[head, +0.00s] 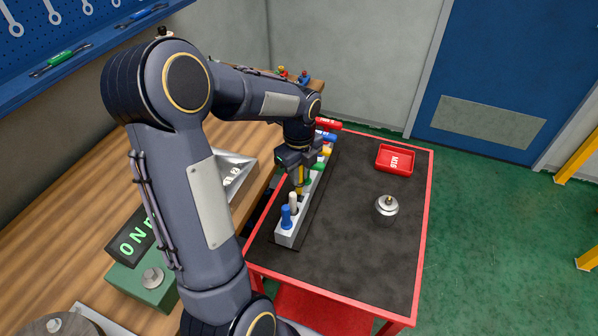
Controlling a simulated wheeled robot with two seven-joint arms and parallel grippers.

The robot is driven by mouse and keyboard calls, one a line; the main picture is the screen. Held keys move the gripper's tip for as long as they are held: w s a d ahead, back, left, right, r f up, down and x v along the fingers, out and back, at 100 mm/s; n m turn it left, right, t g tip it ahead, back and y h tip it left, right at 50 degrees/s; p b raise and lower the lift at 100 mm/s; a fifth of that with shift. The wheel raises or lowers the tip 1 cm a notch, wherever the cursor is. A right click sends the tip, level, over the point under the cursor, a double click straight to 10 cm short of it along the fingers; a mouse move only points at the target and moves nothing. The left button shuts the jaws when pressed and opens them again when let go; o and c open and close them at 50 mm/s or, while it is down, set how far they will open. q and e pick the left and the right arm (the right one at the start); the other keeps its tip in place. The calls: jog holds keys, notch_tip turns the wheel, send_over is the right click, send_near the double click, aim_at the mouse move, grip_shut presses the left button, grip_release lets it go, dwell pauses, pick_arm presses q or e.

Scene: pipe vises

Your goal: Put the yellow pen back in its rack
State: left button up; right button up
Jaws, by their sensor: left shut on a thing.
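My left gripper (299,183) points down over the grey pen rack (287,238) on the red cart. It is shut on the yellow pen (299,173), whose yellow body shows between the fingers. The pen looks upright, with its lower end at or just above the rack's top; I cannot tell whether it is inside a hole. A white pen (293,201) and a blue pen (286,216) stand in the near end of the rack. More coloured pens stand at the far end, partly behind the gripper. My right gripper is not in view.
A red tray (395,160) and a metal canister (386,208) stand on the cart's dark top (350,240), right of the rack. The space between is clear. A wooden workbench (75,220) lies left of the cart, partly behind my arm.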

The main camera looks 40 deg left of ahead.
aim_at(299, 193)
pick_arm(q)
jog(key=shift+f+b, duration=2.2)
jog(key=shift+f, duration=1.1)
dwell(1.9)
jog(key=o, duration=0.9)
notch_tip(299, 193, up, 8)
jog(key=shift+f, duration=0.2)
jog(key=shift+r, duration=0.15)
